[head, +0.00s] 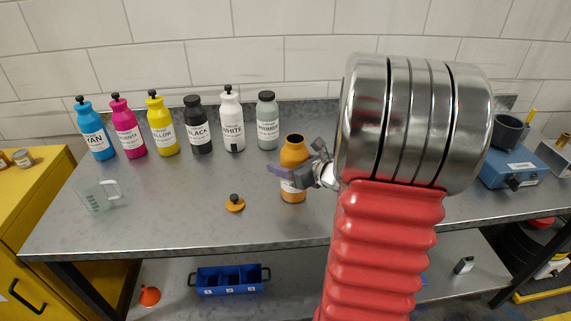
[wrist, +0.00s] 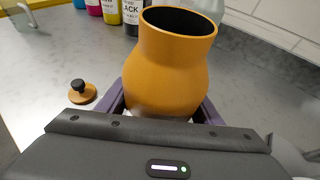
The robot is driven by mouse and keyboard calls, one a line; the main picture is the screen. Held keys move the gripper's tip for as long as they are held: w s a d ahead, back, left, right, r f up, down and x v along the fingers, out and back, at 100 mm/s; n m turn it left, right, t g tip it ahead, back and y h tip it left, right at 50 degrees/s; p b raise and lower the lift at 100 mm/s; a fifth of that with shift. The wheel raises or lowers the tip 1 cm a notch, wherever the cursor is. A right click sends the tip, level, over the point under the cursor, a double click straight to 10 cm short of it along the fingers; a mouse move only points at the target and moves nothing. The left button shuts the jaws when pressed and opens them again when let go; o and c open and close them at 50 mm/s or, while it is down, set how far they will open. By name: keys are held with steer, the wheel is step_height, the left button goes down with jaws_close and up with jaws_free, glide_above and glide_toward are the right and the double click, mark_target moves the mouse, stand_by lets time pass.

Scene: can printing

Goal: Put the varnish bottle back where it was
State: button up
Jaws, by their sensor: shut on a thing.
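The orange bottle (head: 294,153), which looks like the varnish bottle, has no cap and shows a dark open mouth. It is upright over the steel table, right of the middle, below the grey primer bottle. My gripper (head: 281,172) is shut around its lower body from the right. In the wrist view the bottle (wrist: 168,65) stands between my two purple fingers (wrist: 165,108). I cannot tell whether its base touches the table. An orange cap with a black knob (head: 235,203) lies on the table to its left; it also shows in the wrist view (wrist: 82,92).
A row of capped bottles stands at the back: cyan (head: 97,134), magenta, yellow, black, white (head: 231,122) and grey primer (head: 267,124). A clear measuring jug (head: 97,195) is at the left. A blue scale (head: 513,168) with a dark cup is at the right. The front middle is mostly clear.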

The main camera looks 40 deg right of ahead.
steer(key=o, duration=1.8)
steer(key=shift+f, duration=0.1)
steer(key=shift+c, duration=0.2)
steer(key=v, duration=1.2)
steer(key=shift+s, duration=0.1)
